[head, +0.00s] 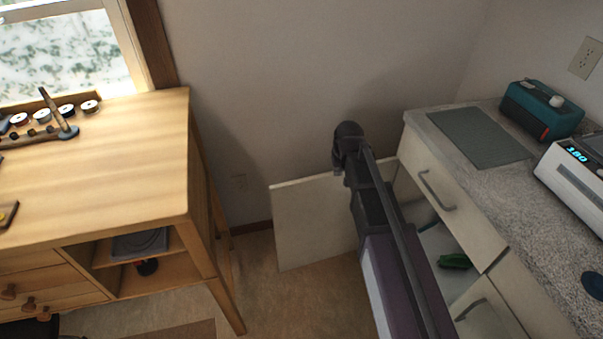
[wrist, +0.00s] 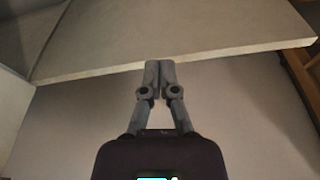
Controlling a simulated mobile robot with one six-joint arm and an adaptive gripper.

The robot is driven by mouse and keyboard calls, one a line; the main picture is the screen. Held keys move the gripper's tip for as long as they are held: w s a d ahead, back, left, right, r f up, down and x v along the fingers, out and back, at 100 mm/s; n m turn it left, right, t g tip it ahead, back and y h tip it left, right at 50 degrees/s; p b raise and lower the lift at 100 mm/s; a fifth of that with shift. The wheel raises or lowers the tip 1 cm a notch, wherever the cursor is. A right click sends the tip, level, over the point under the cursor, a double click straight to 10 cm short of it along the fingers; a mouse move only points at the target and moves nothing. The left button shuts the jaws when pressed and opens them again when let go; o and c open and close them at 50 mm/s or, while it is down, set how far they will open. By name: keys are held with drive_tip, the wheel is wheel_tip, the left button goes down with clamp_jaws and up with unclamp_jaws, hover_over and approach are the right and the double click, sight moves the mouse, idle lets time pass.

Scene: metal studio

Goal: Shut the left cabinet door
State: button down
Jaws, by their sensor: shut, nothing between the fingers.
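The left cabinet door (head: 312,222) is a pale flat panel, swung wide open and standing out from the cabinet toward the workbench. My arm passes in front of its right end and hides its hinge side. In the wrist view the door (wrist: 165,30) spans the upper part, its edge running across the picture. My gripper (wrist: 159,66) is shut and empty, with its fingertips at that edge; I cannot tell whether they touch it. In the head view the fingers are not clearly visible. The open cabinet (head: 440,243) shows its interior right of my arm.
A green item (head: 454,261) lies inside the cabinet. Above is a drawer (head: 450,205) with a grey handle, under a speckled countertop (head: 545,205). A wooden workbench (head: 120,165) stands left. Some floor (head: 255,275) is clear between bench and door.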

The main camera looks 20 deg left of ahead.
drive_tip(key=w+a+r+n+y+p, duration=0.1)
drive_tip(key=w+a+r+n, duration=0.1)
drive_tip(key=a, duration=1.1)
drive_tip(key=shift+w+a+t, duration=0.15)
drive_tip(key=shift+t, duration=0.15)
drive_tip(key=shift+f, duration=0.2)
drive_tip(key=b+x, duration=1)
drive_tip(key=shift+s+d+r+p, duration=0.15)
drive_tip(key=shift+s+d, duration=0.4)
drive_tip(key=shift+s, duration=0.3)
drive_tip(key=shift+s+d+f+p, duration=0.1)
drive_tip(key=shift+s+d+p, duration=0.05)
drive_tip(key=shift+s+d, duration=0.55)
drive_tip(key=shift+s+a, duration=0.1)
